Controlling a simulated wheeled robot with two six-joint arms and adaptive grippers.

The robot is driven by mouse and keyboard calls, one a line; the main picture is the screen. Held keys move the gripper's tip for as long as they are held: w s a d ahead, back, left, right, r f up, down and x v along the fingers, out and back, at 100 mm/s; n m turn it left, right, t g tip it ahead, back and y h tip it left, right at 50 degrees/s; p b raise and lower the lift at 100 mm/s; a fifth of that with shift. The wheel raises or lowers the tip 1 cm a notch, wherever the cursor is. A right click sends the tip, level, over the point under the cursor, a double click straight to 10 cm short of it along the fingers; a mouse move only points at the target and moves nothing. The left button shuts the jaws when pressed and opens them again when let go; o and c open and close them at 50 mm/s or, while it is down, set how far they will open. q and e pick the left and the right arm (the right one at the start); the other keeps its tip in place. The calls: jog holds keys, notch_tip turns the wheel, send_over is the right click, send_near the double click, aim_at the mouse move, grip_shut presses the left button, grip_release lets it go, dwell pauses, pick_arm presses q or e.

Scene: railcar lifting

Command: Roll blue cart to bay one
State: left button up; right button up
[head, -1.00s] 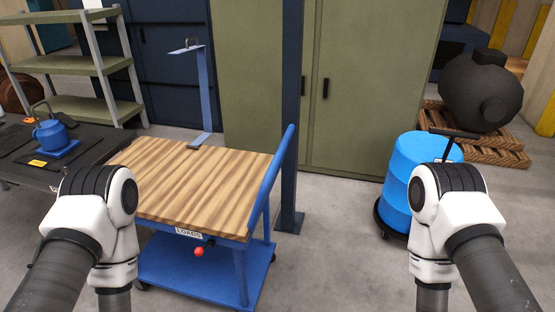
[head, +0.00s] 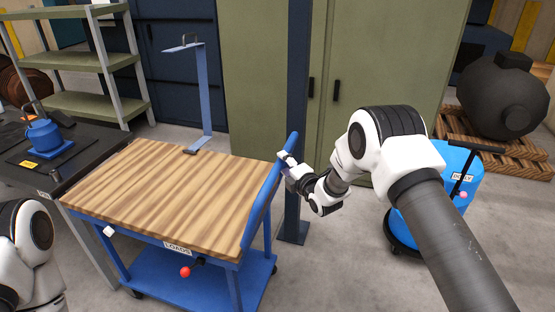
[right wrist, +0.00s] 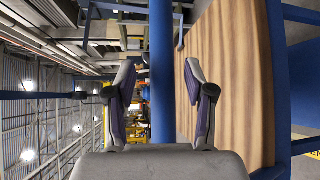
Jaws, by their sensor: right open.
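The blue cart (head: 205,292) has a striped wooden top (head: 175,190), a lower blue deck and a LOADS label on its near edge. Its blue push handle (head: 268,190) rises at the right end. My right gripper (head: 287,162) is at the upper part of this handle. In the right wrist view my right gripper (right wrist: 160,75) is open, and the blue handle bar (right wrist: 162,40) runs between its two spread fingers. I cannot tell whether either finger touches the bar. My left arm shows at the lower left; its gripper is out of view.
A dark bench (head: 60,155) with a blue device stands close at the cart's left. A dark blue post (head: 297,100) stands just behind the handle. A blue drum (head: 455,185) on a dolly and a dark tank on pallets are at the right. Green cabinets stand behind.

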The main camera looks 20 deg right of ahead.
jog(key=x, duration=0.3)
jog(key=shift+w+d+f, duration=0.1)
jog(key=shift+w+f, duration=0.15)
jog(key=shift+w, duration=0.1)
jog(key=shift+s+r, duration=0.1)
jog(key=shift+c, duration=0.7)
grip_shut()
